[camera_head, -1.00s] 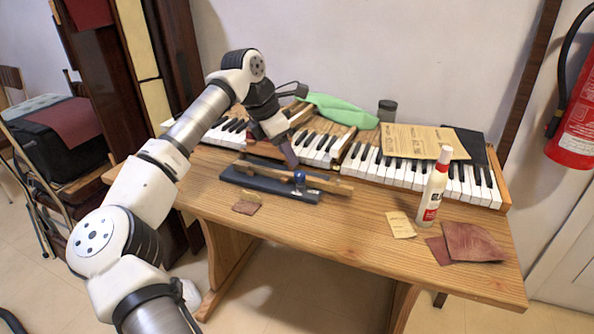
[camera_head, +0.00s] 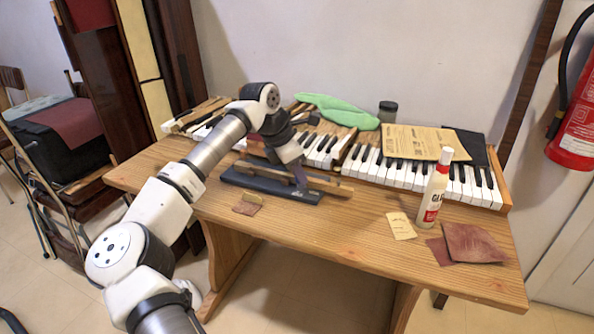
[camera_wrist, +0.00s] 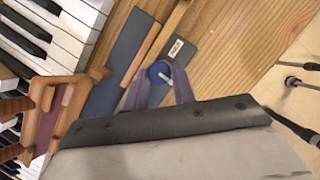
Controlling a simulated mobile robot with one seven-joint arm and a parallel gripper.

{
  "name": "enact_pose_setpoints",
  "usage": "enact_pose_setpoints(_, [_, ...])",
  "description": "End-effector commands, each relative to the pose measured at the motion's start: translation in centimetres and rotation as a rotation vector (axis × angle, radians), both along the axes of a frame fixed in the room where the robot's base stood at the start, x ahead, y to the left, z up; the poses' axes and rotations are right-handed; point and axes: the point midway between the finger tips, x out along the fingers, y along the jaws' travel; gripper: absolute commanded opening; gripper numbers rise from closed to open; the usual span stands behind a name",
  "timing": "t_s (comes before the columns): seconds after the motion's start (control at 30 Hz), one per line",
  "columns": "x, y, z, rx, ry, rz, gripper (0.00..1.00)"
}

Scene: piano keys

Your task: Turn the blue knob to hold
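The blue knob (camera_wrist: 160,72) shows in the wrist view as a round cap with a small white bar on it. It sits on a dark base (camera_head: 245,179) that carries a wooden strip, on the table. My gripper (camera_wrist: 160,78) has its two purple fingers apart, one on each side of the knob. I cannot tell whether they touch it. In the head view my gripper (camera_head: 301,183) points down at the base, and its fingers hide the knob.
Piano keys (camera_head: 405,172) run along the back of the table (camera_head: 340,235). A green cloth (camera_head: 338,110) lies behind. The table's front middle is clear.

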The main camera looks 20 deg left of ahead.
Motion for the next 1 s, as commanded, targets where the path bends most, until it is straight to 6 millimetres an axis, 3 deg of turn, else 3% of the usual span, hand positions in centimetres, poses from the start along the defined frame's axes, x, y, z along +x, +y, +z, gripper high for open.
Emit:
enact_pose_setpoints(0.1, [-0.03, -0.02, 0.01, 0.0, 0.001, -0.001, 0.03])
enact_pose_setpoints(0.47, [-0.11, -0.06, -0.1, 0.002, 0.001, 0.062, 0.03])
enact_pose_setpoints(1.0, [-0.29, -0.4, -0.3, 0.005, -0.001, 0.505, 0.03])
